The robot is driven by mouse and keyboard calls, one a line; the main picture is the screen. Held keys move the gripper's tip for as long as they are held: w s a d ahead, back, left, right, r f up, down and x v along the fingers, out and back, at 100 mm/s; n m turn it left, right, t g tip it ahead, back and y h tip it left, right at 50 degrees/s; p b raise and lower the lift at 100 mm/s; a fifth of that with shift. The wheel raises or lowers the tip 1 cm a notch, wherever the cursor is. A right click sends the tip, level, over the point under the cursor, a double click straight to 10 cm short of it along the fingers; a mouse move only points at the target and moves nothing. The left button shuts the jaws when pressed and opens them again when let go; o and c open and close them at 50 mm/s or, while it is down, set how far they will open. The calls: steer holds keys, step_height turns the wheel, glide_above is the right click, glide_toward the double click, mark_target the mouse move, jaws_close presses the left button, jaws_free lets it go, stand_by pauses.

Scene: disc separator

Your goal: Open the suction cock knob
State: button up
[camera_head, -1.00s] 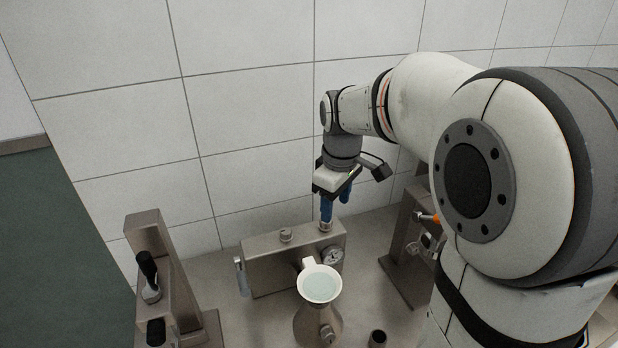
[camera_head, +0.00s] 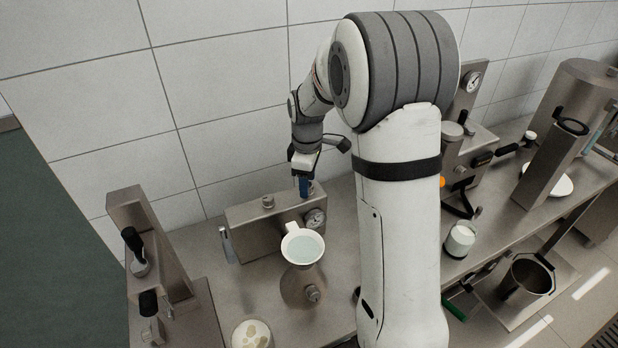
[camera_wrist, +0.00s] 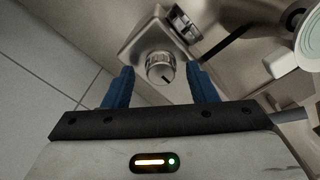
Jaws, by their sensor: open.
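A round ridged metal knob (camera_wrist: 160,66) with a dark mark on its face sits on top of a steel box (camera_head: 262,232). In the wrist view it shows between and just beyond my two blue fingertips. My gripper (camera_head: 304,188) is open, pointing down over the right end of the box, with no finger seen touching the knob. In the head view my fingers hide most of this knob. A second knob (camera_head: 268,202) stands on the box to the left. The frames do not label which is the suction cock.
A dial gauge (camera_head: 315,218) and a lever handle (camera_head: 226,244) are on the box. A white funnel cup (camera_head: 303,247) stands close in front. A steel stand with black handles (camera_head: 150,250) is at left, and the tiled wall is close behind.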

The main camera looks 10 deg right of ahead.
steer(key=shift+f, duration=0.2)
steer(key=shift+c, duration=0.2)
steer(key=shift+d, duration=0.1)
steer(key=c, duration=0.9)
steer(key=shift+c, duration=0.2)
